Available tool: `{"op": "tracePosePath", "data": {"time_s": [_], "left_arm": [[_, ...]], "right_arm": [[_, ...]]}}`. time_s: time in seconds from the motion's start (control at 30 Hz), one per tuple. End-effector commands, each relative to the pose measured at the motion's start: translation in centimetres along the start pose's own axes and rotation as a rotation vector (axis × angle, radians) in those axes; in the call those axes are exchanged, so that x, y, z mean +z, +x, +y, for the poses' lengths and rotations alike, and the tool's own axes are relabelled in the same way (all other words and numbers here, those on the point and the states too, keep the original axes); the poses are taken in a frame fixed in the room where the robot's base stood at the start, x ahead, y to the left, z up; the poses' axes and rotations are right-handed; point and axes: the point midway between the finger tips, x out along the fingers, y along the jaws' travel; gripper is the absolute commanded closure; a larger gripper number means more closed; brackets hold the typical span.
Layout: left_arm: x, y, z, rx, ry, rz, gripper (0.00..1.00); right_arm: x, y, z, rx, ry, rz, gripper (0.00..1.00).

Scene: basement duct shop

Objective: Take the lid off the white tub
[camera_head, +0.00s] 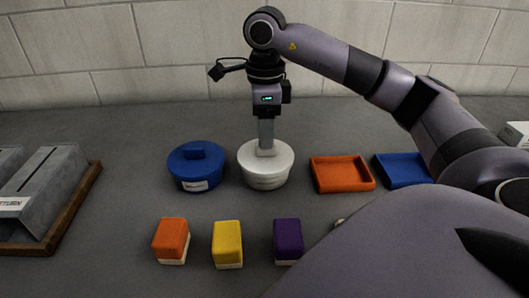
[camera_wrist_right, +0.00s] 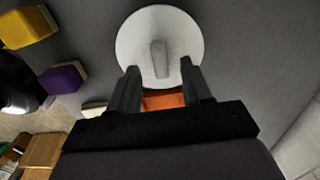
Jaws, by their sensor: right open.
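The white tub (camera_head: 266,181) stands upright on the grey table, with its round white lid (camera_head: 285,156) on top. In the right wrist view the lid (camera_wrist_right: 134,39) shows from above with a bar handle (camera_wrist_right: 159,58) across its middle. My right gripper (camera_head: 266,146) points down over the lid at its handle. In the wrist view the right gripper (camera_wrist_right: 160,82) is open, its fingers apart with the near end of the handle between or just ahead of them. I cannot tell whether they touch it. My left gripper is not in view.
A blue lidded tub (camera_head: 196,168) stands close left of the white tub. An orange tray (camera_head: 342,186) and a blue tray (camera_head: 401,182) lie to the right. Orange (camera_head: 171,239), yellow (camera_head: 227,243) and purple (camera_head: 288,239) blocks stand in front. A grey rack (camera_head: 45,190) in a wooden tray is far left.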

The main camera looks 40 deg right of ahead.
Motion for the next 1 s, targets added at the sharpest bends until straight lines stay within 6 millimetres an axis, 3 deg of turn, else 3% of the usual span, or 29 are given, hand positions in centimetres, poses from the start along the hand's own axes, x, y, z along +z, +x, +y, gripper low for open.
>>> {"op": "tracePosePath", "data": {"time_s": [0.2, 0.47, 0.5, 0.63, 1.0], "left_arm": [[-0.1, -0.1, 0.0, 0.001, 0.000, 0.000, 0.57], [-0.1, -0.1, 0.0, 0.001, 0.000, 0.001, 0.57], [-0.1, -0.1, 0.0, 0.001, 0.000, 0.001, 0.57], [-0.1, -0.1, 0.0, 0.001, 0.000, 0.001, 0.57], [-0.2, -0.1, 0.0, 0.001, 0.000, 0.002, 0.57]], "right_arm": [[-0.2, 2.8, 0.1, 0.002, 0.001, 0.001, 0.51], [-0.2, 3.2, 0.1, 0.000, 0.001, 0.000, 0.51], [-0.2, 3.2, 0.1, 0.000, 0.001, 0.000, 0.58], [-0.2, 3.2, 0.1, 0.000, 0.000, 0.000, 1.00], [-0.1, 3.0, 0.1, 0.000, 0.000, -0.001, 1.00]]}}
